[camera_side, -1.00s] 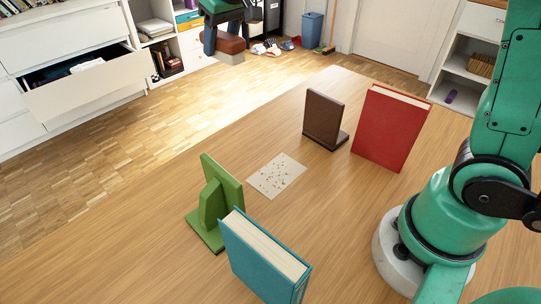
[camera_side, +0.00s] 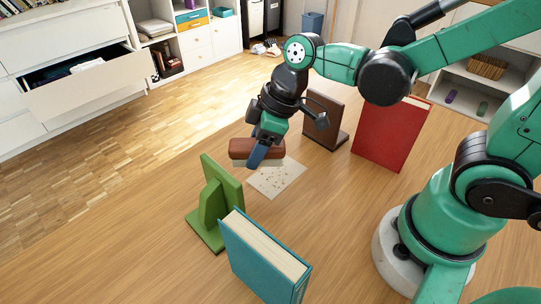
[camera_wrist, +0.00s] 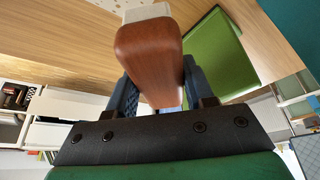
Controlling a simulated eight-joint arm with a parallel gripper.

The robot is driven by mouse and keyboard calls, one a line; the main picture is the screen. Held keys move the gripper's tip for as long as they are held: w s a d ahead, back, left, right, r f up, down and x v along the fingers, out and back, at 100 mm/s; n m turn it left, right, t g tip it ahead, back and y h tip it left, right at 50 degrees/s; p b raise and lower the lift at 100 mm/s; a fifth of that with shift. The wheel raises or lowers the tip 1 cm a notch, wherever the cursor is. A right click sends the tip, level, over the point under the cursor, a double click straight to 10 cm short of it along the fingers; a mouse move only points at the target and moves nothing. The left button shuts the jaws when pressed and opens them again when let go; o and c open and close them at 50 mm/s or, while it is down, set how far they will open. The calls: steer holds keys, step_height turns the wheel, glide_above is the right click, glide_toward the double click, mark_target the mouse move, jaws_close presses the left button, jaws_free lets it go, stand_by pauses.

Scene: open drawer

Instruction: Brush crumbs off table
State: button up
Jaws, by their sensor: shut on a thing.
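My gripper (camera_side: 262,150) is shut on a brush with a brown wooden back (camera_side: 243,148) and a pale bristle side facing down. The brush shows close up between the fingers in the wrist view (camera_wrist: 150,55). In the side view it is just above or at the upper left edge of a pale sheet (camera_side: 285,178) lying on the wooden table (camera_side: 150,235). Dark crumbs (camera_side: 277,182) are scattered on the sheet. The brush and gripper cover part of the sheet's left side. I cannot tell whether the bristles touch the table.
A green bookend (camera_side: 215,205) and teal book (camera_side: 262,262) stand in front of the sheet. A brown bookend (camera_side: 325,118) and red book (camera_side: 388,135) stand behind it. The open drawer (camera_side: 90,82) is far left across the floor.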

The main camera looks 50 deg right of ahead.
mark_target(291, 157)
steer(key=shift+s+f, duration=0.2)
steer(key=shift+f, duration=3.5)
steer(key=shift+w+d+f, duration=0.1)
steer(key=shift+w+f, duration=0.05)
steer(key=shift+f, duration=0.15)
steer(key=shift+w+d+f, duration=0.1)
steer(key=shift+w+d, duration=0.1)
steer(key=shift+d, duration=5.5)
steer(key=shift+w+a, duration=0.15)
steer(key=shift+w, duration=0.15)
steer(key=shift+a, duration=5.45)
steer(key=shift+w+d, duration=0.45)
steer(key=shift+d, duration=0.1)
steer(key=shift+s+d, duration=0.1)
steer(key=shift+d, duration=4.85)
steer(key=shift+s+r, duration=0.2)
steer(key=shift+r, duration=3.8)
